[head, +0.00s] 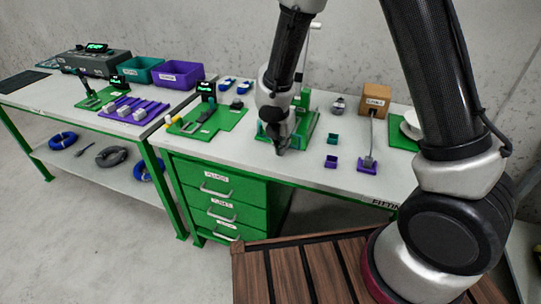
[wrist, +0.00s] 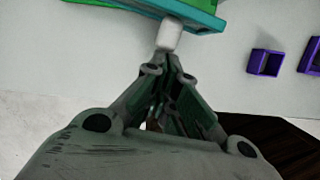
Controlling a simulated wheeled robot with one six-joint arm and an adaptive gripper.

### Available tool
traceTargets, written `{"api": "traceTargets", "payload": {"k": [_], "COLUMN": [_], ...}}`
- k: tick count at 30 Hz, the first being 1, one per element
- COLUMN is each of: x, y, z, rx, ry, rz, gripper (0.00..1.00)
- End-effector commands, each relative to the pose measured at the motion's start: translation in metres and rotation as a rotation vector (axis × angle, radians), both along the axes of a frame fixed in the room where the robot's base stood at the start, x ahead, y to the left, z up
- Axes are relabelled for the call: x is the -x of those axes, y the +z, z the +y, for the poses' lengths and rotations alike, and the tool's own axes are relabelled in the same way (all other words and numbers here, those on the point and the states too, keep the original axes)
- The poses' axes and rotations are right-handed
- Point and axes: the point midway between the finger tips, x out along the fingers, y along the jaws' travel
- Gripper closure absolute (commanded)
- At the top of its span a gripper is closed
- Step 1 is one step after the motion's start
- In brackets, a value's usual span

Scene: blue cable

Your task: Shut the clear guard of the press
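The green press (head: 306,125) stands on the right-hand bench, partly hidden behind my arm. Its lever with a pale knob (head: 316,25) rises at the back. I cannot clearly make out the clear guard in the head view. My gripper (head: 281,152) points down in front of the press, above the bench's front part. In the wrist view my gripper (wrist: 166,60) has its fingertips together. A white peg (wrist: 170,35) on a teal-green edge (wrist: 190,14) lies just beyond the tips; I cannot tell whether they touch it. I see nothing held between the fingers.
A teal cup (head: 332,139) and a purple cup (head: 331,162) stand right of the gripper. A wooden box (head: 376,97) and a purple block stand (head: 368,166) are farther right. A green board (head: 206,122) lies to the left. The bench front (head: 262,168) is bare.

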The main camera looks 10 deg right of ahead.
Motion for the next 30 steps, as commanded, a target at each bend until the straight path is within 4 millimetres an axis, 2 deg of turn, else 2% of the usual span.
{"api": "traceTargets", "payload": {"k": [6, 12, 30], "x": [-0.015, -0.02, -0.022], "y": [0.0, 0.0, 0.0], "z": [-0.018, -0.025, -0.026], "rx": [0.0, 0.0, -0.001], "ry": [0.031, 0.028, 0.026], "rz": [0.0, 0.0, 0.0], "gripper": [1.0, 1.0, 1.0]}}
